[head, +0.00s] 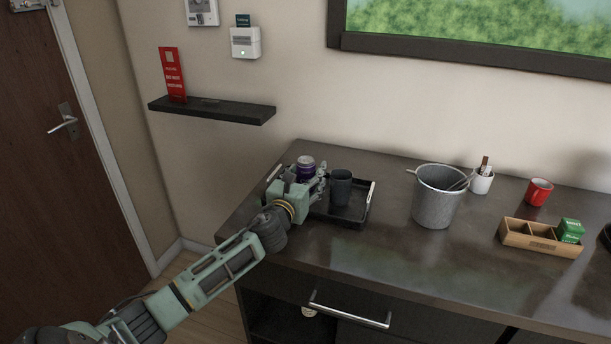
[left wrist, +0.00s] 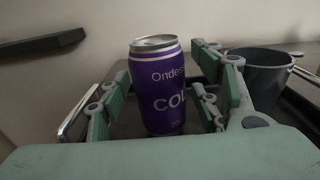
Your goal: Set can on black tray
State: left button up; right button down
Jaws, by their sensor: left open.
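A purple can (head: 306,168) with a silver top stands upright over the left part of the black tray (head: 347,216) on the vanity. My left gripper (head: 306,185) is open at the can. In the left wrist view the can (left wrist: 158,92) is between the two fingers of the left gripper (left wrist: 160,105), with a gap visible on its left side. My right gripper is not in view.
A dark cup (head: 341,188) stands on the tray, right of the can. A metal bucket (head: 436,197), a white cup (head: 482,181), a red mug (head: 539,191) and a wooden box (head: 541,238) stand farther right. The front counter is clear.

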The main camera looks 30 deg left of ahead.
pick_arm(q)
jog(key=shift+r, duration=0.2)
jog(key=shift+s+d+f, duration=0.1)
jog(key=shift+s+f, duration=0.1)
jog(key=shift+s, duration=0.05)
jog(key=v, duration=1)
jog(key=shift+s+b, duration=0.1)
jog(key=shift+b, duration=0.2)
jog(key=shift+s+d+r, duration=0.1)
jog(key=shift+s+r, duration=0.05)
jog(key=shift+s, duration=0.5)
